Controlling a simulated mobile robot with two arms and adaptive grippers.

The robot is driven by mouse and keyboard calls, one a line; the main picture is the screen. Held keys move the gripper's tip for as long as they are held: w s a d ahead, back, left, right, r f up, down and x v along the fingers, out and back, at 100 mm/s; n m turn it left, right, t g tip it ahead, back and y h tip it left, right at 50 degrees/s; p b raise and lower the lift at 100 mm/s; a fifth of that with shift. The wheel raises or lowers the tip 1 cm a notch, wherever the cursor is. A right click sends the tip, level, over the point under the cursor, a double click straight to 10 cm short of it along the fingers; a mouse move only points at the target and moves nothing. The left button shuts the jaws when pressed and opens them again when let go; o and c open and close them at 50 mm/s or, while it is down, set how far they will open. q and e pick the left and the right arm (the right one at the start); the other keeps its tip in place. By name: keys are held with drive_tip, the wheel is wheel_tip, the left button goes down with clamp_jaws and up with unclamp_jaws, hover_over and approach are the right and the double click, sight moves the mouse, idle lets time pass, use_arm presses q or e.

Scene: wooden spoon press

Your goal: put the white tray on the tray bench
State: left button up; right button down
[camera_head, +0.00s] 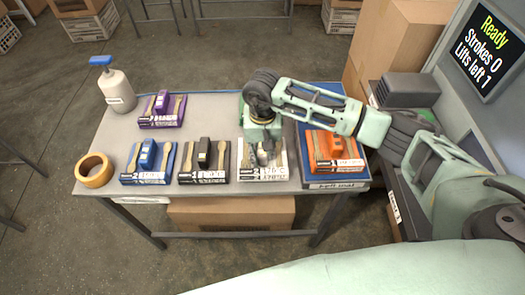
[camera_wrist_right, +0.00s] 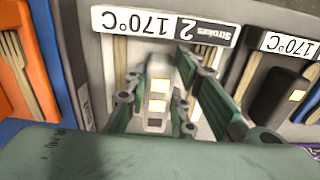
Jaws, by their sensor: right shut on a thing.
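The white tray (camera_head: 281,160) sits on the grey table, between the dark tray and the blue mat. I cannot tell whether the tray is lifted at all. My left gripper is not in view.
An orange tray (camera_head: 337,165) sits on the blue mat (camera_head: 315,185) to the right. Dark (camera_head: 188,172), blue (camera_head: 130,172) and purple (camera_head: 148,122) trays, a tape roll (camera_head: 94,170) and a bottle (camera_head: 118,92) share the table (camera_head: 215,105). A screen (camera_head: 485,50) reads "Ready, Strokes 0, Lifts left 1".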

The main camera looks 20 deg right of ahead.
drive_tip(key=shift+f, duration=0.4)
drive_tip(key=shift+f, duration=0.1)
drive_tip(key=shift+f, duration=0.1)
drive_tip(key=c, duration=1.5)
unclamp_jaws()
